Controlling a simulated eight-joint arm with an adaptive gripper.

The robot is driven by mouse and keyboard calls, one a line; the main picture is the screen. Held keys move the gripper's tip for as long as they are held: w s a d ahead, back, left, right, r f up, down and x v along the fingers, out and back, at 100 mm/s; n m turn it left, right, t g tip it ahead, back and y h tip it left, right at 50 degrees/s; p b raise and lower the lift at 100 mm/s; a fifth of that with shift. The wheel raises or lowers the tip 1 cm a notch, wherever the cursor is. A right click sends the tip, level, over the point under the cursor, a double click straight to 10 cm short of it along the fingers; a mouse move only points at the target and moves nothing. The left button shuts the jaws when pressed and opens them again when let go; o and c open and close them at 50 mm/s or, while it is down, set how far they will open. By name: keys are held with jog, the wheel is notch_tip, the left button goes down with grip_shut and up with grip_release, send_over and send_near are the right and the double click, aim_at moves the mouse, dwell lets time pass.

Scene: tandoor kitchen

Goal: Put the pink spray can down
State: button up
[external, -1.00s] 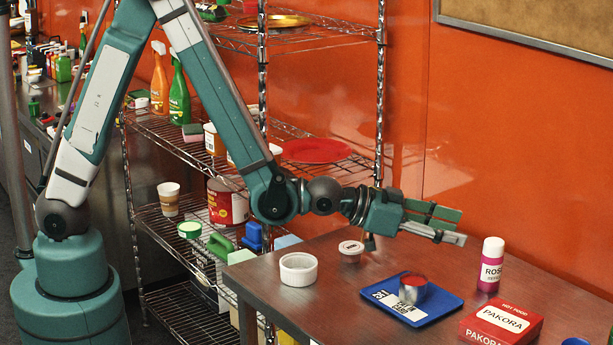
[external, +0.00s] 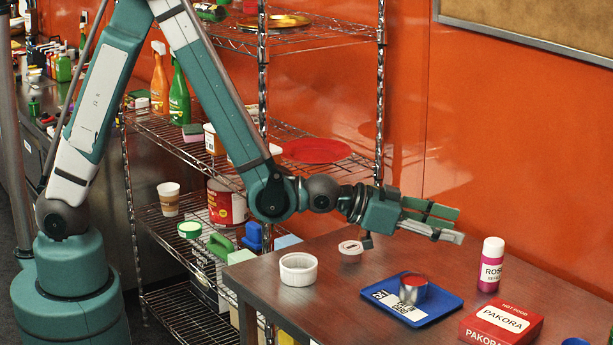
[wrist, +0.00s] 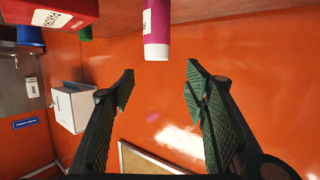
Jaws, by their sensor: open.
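The pink spray can (external: 490,266), with a white cap and a white label, stands upright on the brown table (external: 345,308) toward the back right. My gripper (external: 458,225) is open and empty, above the table and to the left of the can, apart from it. In the wrist view the can (wrist: 157,35) shows at the top middle, beyond the open fingertips of my gripper (wrist: 160,85).
A red pakora box (external: 503,322) lies in front of the can. A blue tray (external: 440,308) holds a tin with a red top (external: 414,284). A white ramekin (external: 298,269) and a small white lidded cup (external: 350,248) stand to the left. An orange wall (external: 520,140) is behind.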

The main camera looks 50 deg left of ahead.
jog(key=s+a+r+n+g+y, duration=0.1)
jog(key=s+a+r+y, duration=0.15)
jog(key=a, duration=0.75)
jog(key=s+a+r+n+y, duration=0.1)
jog(key=a+r, duration=0.3)
jog(key=a, duration=0.5)
jog(key=s+a+r+n+g+y, duration=0.15)
jog(key=a+r, duration=0.25)
jog(key=a, duration=0.6)
jog(key=s+a+n+g+y, duration=0.1)
jog(key=s+a+n, duration=0.1)
jog(key=s+a, duration=0.8)
jog(key=s+a+n+g+y, duration=0.1)
jog(key=s+a+y, duration=0.1)
jog(key=s+a, duration=0.9)
jog(key=s, duration=0.4)
jog(key=shift+s+f+n, duration=0.15)
jog(key=shift+f+n, duration=0.2)
jog(key=shift+f, duration=0.05)
jog(key=shift+g, duration=0.25)
